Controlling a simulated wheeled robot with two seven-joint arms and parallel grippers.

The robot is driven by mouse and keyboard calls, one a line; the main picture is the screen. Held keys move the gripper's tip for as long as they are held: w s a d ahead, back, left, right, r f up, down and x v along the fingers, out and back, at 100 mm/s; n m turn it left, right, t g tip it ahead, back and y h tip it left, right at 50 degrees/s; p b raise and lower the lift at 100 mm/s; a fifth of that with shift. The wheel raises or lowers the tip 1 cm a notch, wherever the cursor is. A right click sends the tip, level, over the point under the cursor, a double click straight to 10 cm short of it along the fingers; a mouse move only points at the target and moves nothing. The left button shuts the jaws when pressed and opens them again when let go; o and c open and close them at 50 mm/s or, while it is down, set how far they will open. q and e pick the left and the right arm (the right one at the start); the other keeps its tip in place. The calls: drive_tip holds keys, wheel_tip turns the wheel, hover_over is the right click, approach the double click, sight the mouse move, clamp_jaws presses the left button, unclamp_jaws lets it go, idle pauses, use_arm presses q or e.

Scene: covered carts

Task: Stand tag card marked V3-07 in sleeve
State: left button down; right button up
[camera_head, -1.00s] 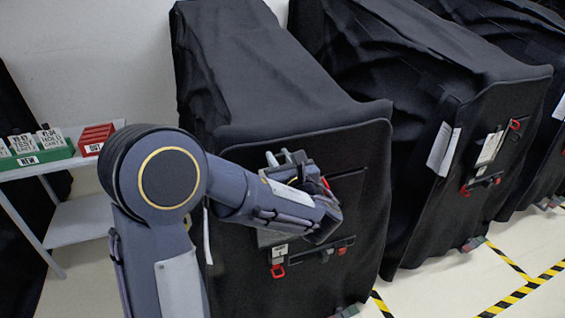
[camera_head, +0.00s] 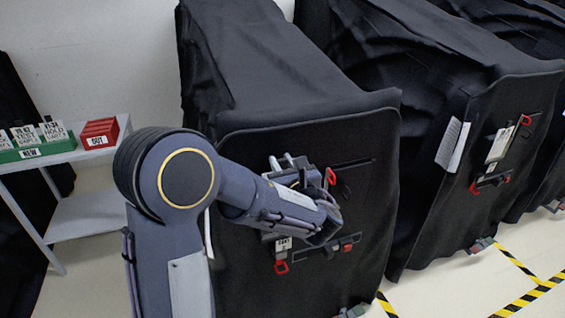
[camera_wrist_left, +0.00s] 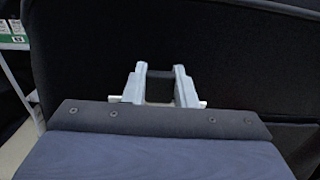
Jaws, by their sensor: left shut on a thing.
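My left gripper (camera_head: 284,162) is in front of the near covered cart's front panel. In the left wrist view its two pale fingers (camera_wrist_left: 160,86) are close together, facing the black cover. A thin white edge, seemingly of a tag card (camera_wrist_left: 201,103), pokes out beside the fingers on both sides. Most of that card is hidden and its marking cannot be read. The sleeve on the near cart (camera_head: 370,190) is mostly hidden behind my wrist and gripper. A red loop (camera_head: 331,176) shows beside the gripper. My right gripper is not in view.
A green tray marked NEW (camera_head: 68,146) with several upright cards and a red box marked OUT (camera_head: 100,133) stand on the left table. A second covered cart (camera_head: 510,95) bears a holder with a pale card (camera_head: 498,146). Yellow-black tape marks the floor.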

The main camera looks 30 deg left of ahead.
use_arm(q)
drive_tip(key=shift+f+b, duration=1.9)
drive_tip(key=shift+f, duration=0.7)
drive_tip(key=shift+f+b, duration=0.75)
drive_tip(key=shift+b, duration=0.1)
drive_tip(key=shift+f, duration=0.15)
drive_tip(key=c, duration=1.1)
unclamp_jaws()
